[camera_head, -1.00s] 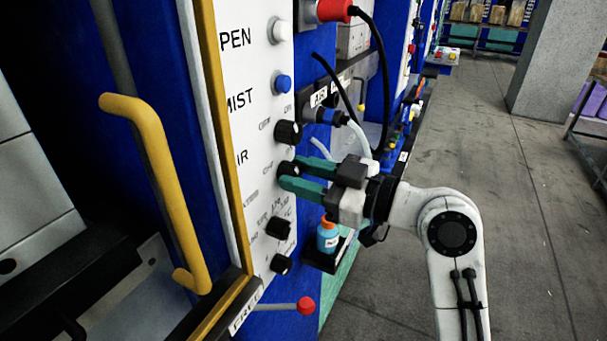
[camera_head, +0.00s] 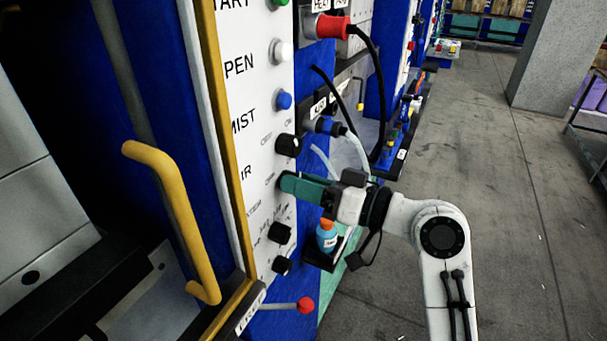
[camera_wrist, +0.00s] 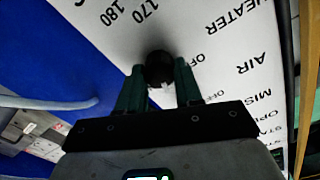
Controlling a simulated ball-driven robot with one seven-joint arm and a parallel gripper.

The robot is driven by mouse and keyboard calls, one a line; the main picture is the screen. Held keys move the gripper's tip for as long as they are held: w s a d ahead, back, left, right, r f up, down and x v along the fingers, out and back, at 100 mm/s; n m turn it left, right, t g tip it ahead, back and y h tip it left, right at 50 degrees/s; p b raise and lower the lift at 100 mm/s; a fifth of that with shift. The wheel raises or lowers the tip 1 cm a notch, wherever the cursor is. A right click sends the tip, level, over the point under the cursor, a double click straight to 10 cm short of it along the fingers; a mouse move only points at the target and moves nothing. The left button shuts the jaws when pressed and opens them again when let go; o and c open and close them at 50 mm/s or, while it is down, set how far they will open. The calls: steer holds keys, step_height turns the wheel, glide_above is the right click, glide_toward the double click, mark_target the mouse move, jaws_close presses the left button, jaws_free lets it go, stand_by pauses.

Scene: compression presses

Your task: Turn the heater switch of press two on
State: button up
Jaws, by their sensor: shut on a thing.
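The heater switch is a round black knob (camera_wrist: 159,67) on the white control panel (camera_head: 255,185), beside the printed HEATER and OFF labels in the wrist view. My gripper (camera_wrist: 159,78) is shut on it, one green finger on each side. In the head view my gripper (camera_head: 290,184) reaches the panel from the right, and its fingers hide the heater switch. A small pale mark shows at the knob's lower edge in the wrist view. I cannot read which setting it points to. No press number is legible.
Other black knobs sit close above (camera_head: 288,144) and below (camera_head: 279,233) my fingers. A yellow handle (camera_head: 175,215) stands at the left. A blue bottle (camera_head: 326,238) on a small shelf and a red-tipped lever (camera_head: 306,305) are below. Open floor lies to the right.

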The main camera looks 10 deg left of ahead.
steer(key=shift+m+p, duration=1.15)
steer(key=shift+m, duration=0.75)
steer(key=shift+w, duration=0.1)
steer(key=o, duration=1)
steer(key=shift+o, duration=0.2)
steer(key=shift+d, duration=0.1)
steer(key=b+v, duration=0.2)
steer(key=v, duration=0.8)
steer(key=shift+d+b, duration=0.3)
